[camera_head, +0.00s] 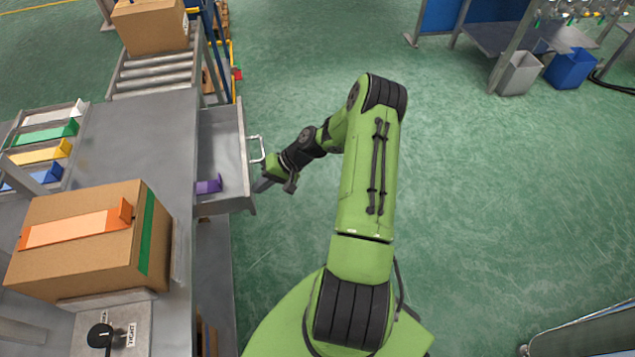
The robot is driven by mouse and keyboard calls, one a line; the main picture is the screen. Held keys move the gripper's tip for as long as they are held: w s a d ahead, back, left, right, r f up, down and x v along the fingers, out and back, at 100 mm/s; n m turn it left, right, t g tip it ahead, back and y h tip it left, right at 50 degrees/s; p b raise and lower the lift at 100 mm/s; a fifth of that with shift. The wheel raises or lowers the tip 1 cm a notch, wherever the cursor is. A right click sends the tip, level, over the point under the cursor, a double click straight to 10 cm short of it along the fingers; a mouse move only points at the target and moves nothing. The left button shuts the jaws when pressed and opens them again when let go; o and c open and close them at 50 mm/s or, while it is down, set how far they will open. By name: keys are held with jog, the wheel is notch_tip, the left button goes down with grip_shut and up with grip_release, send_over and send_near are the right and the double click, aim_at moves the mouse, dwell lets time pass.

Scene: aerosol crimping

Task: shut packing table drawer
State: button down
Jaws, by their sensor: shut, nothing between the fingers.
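The packing table drawer (221,150) is a grey metal drawer pulled out from the right side of the packing table (135,135). A pale bar handle (258,149) sticks out from the drawer's right face. My gripper (263,186) is shut with nothing in it, at the drawer's right face, just below the handle in the picture. I cannot tell whether its fingertips touch the drawer. My green arm reaches to it from the right.
A cardboard box (75,255) with an orange piece on top stands on the table. Another box (150,25) sits on a roller conveyor (150,72). Bins (518,74) stand far right. The green floor right of my arm is clear.

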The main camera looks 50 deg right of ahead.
jog(key=w+a, duration=0.2)
jog(key=a, duration=0.2)
jog(key=w+a, duration=0.3)
jog(key=a, duration=0.1)
jog(key=w+a, duration=0.3)
jog(key=a, duration=0.1)
jog(key=shift+w+b, duration=0.15)
jog(key=shift+b, duration=0.2)
jog(key=shift+w+a, duration=0.1)
jog(key=shift+a, duration=0.05)
jog(key=shift+a+r, duration=0.1)
jog(key=shift+r, duration=0.05)
